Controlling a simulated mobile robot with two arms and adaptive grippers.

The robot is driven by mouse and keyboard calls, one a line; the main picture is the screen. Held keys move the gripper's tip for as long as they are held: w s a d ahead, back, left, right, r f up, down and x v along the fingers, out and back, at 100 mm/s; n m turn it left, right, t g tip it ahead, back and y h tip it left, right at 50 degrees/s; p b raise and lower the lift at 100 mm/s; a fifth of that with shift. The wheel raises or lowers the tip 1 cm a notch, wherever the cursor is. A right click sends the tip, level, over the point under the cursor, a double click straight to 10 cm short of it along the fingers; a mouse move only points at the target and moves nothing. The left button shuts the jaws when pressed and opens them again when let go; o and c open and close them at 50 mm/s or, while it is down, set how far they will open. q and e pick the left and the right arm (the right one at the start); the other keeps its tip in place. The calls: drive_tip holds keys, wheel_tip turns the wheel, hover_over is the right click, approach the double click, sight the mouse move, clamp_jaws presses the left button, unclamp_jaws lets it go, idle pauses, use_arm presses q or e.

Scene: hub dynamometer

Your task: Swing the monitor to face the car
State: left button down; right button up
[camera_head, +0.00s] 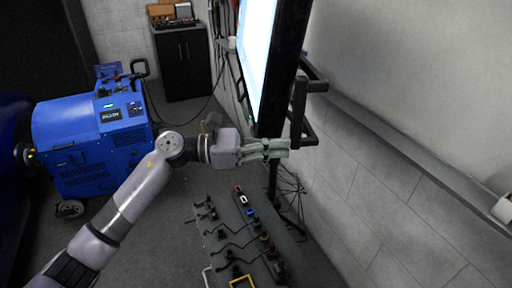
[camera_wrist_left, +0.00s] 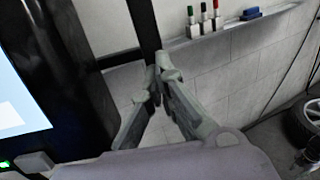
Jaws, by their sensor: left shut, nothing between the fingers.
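The monitor (camera_head: 256,62) stands upright at the top centre of the head view, seen nearly edge-on, with its bright screen turned to the left. Its dark frame and part of the lit screen (camera_wrist_left: 14,108) fill the left of the left wrist view. A black bracket (camera_head: 299,112) is behind the monitor on its right. My left gripper (camera_head: 287,148) is shut and empty at the monitor's lower edge, close to the bracket. In the left wrist view its fingertips (camera_wrist_left: 160,68) meet beside a dark post; I cannot tell whether they touch it. My right gripper is not in view.
A blue wheeled dynamometer unit (camera_head: 92,140) stands at the left, with a black cabinet (camera_head: 183,62) behind it. A board with several cables and connectors (camera_head: 248,240) is below my left arm. A grey block wall (camera_head: 400,200) with a ledge closes off the right side.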

use_arm(q)
drive_tip(key=w+d+b, duration=0.1)
drive_tip(key=d+b, duration=0.1)
drive_tip(key=d, duration=1.1)
drive_tip(key=shift+w, duration=0.25)
drive_tip(key=shift+d, duration=0.1)
